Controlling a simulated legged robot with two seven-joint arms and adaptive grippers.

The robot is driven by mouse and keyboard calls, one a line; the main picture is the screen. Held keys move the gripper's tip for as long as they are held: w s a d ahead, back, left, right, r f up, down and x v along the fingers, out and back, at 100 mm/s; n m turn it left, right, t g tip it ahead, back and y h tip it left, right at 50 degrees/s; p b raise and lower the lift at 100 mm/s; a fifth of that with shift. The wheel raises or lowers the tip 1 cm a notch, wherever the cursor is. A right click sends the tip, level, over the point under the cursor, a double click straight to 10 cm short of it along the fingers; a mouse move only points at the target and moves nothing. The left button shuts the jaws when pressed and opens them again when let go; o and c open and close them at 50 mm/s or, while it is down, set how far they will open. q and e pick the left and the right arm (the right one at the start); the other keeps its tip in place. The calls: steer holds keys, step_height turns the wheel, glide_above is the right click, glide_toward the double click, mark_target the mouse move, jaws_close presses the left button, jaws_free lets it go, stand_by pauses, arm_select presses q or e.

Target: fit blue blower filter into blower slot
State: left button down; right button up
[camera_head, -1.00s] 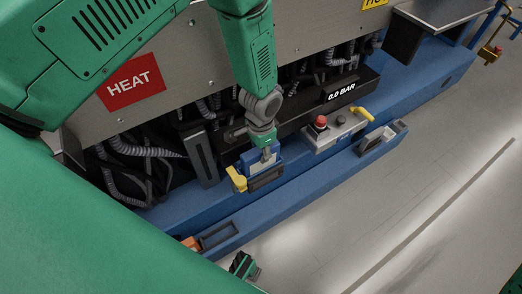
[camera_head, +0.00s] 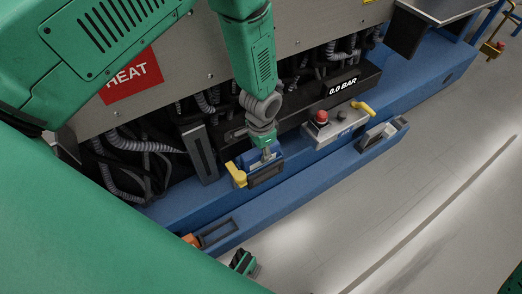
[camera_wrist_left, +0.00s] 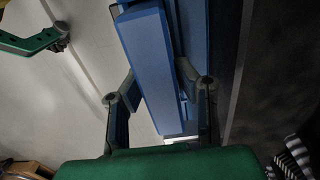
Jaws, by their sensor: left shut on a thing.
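My left gripper (camera_head: 266,148) is shut on the blue blower filter (camera_head: 256,160) in front of the machine. In the left wrist view, the filter (camera_wrist_left: 152,62) is a long blue block between the two fingers (camera_wrist_left: 160,95). Under the filter in the head view is a dark, framed opening (camera_head: 266,175), which looks like the blower slot, with a yellow lever (camera_head: 237,174) at its left. The filter's lower end is at this opening; how far it is inside I cannot tell.
A blue ledge (camera_head: 300,190) runs along the machine. A control box with a red button (camera_head: 321,117) and yellow handle (camera_head: 365,109) is at right. Open holders (camera_head: 217,232) and (camera_head: 380,137) sit on the outer rail. Dark hoses (camera_head: 150,150) hang behind. Grey floor (camera_head: 400,215) is clear.

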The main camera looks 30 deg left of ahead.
arm_select(q)
steer(key=shift+f+b, duration=0.3)
steer(key=shift+f, duration=0.25)
steer(key=c, duration=1.2)
jaws_free()
steer(key=shift+o, duration=0.2)
step_height(320, 180, up, 12)
steer(key=shift+f, duration=0.1)
